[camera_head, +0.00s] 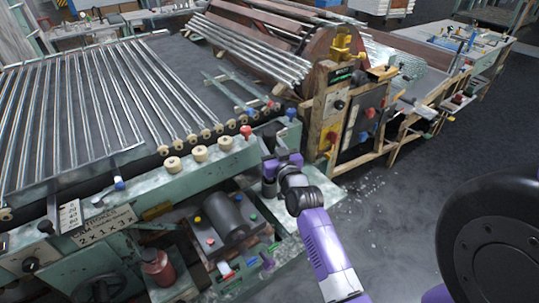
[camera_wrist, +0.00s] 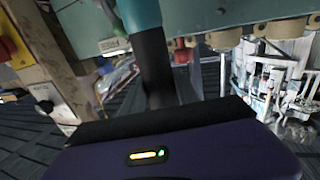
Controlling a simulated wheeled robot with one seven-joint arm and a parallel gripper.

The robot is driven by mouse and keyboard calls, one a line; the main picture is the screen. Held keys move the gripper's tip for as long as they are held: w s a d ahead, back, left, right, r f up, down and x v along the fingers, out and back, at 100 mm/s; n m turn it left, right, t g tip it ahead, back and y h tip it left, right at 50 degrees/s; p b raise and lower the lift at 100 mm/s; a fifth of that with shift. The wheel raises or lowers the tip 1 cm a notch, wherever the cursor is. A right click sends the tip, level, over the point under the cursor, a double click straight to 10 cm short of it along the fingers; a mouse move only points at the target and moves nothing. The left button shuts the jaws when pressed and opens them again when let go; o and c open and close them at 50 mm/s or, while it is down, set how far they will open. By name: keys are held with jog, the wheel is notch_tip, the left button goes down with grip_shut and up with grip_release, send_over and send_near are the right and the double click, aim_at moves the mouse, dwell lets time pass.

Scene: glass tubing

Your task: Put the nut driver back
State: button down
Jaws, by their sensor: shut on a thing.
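My gripper (camera_head: 270,164) is beside the front right corner of the green machine in the head view. In the wrist view my gripper (camera_wrist: 148,38) has its dark fingers together, shut on a teal piece. This teal piece looks like the handle of the nut driver (camera_wrist: 138,12), cut off by the top edge. The nut driver is held close to the machine's green side. I cannot make it out in the head view, where it is too small or hidden by my wrist. Its empty place cannot be told from these frames.
The green machine (camera_head: 215,155) carries several beige rollers and metal tubes. A wooden control panel (camera_head: 342,110) stands just right of my gripper. A dark motor-like cylinder (camera_head: 229,212) sits on a lower shelf to the left. The grey floor (camera_head: 400,185) to the right is clear.

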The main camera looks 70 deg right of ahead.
jog(key=shift+f+b, duration=0.85)
jog(key=shift+f, duration=1.2)
